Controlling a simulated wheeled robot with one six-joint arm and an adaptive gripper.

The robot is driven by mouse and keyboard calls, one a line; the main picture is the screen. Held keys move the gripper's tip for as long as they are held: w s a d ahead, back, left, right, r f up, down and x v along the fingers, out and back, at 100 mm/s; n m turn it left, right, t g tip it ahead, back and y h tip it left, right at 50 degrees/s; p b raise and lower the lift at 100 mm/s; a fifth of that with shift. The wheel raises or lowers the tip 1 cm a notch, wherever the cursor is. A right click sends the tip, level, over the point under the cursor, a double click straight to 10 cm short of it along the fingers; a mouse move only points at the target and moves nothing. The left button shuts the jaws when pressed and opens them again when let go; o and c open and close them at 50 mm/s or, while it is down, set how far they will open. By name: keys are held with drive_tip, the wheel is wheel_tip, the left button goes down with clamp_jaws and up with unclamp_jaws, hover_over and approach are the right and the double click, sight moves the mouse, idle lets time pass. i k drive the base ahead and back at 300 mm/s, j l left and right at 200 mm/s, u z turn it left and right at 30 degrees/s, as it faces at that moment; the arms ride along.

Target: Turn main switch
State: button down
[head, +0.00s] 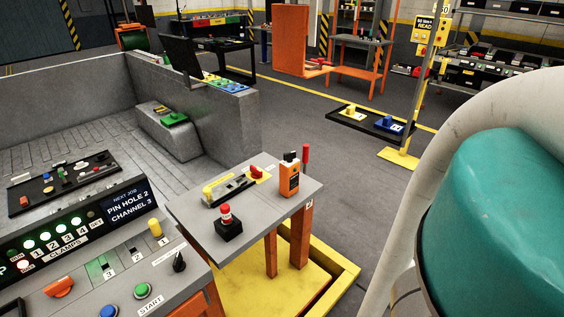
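Several switches show in the head view, and I cannot read which is labelled main switch. An orange-red rotary handle (59,287) lies on the sloped control console at the lower left. A black knob (179,262) stands on the console's right side, with a small label that I cannot read. My arm, a white and teal link (490,210), fills the right edge. My gripper is not in view.
The console (130,262) also has a green START button (141,291), a blue button, a yellow knob and a "NEXT JOB PIN HOLE 2 CHANNEL 3" display. The side table (265,215) carries an orange device and a red-topped button. Beyond it, grey floor is open.

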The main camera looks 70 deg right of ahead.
sight(256, 174)
drive_tip(key=z, duration=1.3)
